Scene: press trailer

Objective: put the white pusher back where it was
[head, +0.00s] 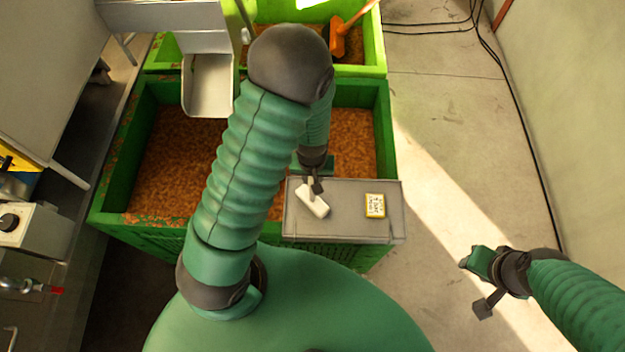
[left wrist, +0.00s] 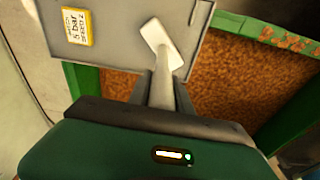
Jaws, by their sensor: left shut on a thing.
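The white pusher (head: 313,203) has a pale flat head and a narrow handle. It is over the grey shelf (head: 345,228), at the shelf's left part; I cannot tell whether it touches the surface. My left gripper (head: 316,186) is shut on the handle. In the left wrist view the handle stands between the two dark fingers (left wrist: 164,92), and the white pusher head (left wrist: 162,42) points away from them over the grey surface. My right gripper (head: 480,292) is empty, low over the floor at the right; its finger opening is unclear.
A yellow-edged label (head: 375,206) is on the shelf, right of the pusher. A green crate (head: 384,125) of brown pulp stands behind the shelf, another crate with an orange shovel (head: 338,38) farther back. A metal chute (head: 208,88) hangs over the left. Floor at right is open, with cables.

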